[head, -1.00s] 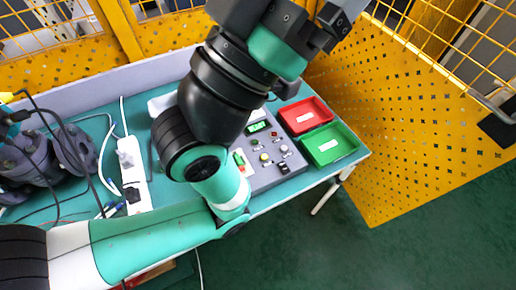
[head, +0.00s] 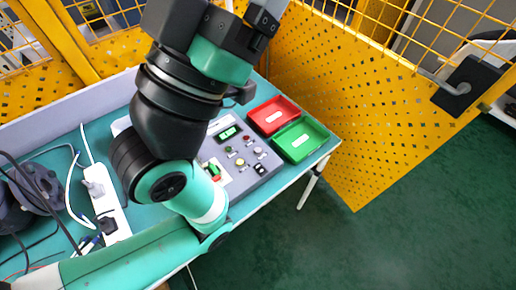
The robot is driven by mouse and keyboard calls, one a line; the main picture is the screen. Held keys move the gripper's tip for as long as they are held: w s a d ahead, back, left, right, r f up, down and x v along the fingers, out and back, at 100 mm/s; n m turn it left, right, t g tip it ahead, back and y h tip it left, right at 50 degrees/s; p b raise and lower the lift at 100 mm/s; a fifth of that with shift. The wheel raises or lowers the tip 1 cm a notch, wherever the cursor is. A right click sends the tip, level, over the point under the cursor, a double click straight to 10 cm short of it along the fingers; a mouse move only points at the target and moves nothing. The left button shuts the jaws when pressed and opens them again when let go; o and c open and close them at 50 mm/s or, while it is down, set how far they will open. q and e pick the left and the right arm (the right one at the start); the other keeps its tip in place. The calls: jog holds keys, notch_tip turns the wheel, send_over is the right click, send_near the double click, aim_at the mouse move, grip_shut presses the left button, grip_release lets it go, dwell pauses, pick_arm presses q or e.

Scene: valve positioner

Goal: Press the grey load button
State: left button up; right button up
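A grey control panel (head: 238,182) lies on the teal table, partly hidden behind my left arm. It carries a small green display, several small buttons or knobs, and a black switch. A pale grey round button (head: 257,150) shows on its right side; its label is too small to read. My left arm comes in from the lower left and rises over the panel. My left gripper (head: 268,12) is at the top edge, well away from the panel in the picture and partly cut off. Its opening cannot be made out. My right gripper is not in view.
A red tray (head: 258,108) and a green tray (head: 318,145) sit just right of the panel. A white power strip (head: 112,210) with cables lies at the left. Yellow mesh fencing (head: 340,130) stands behind and right. Green floor is clear at lower right.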

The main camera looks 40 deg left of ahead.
pick_arm(q)
grip_shut()
dwell(1.4)
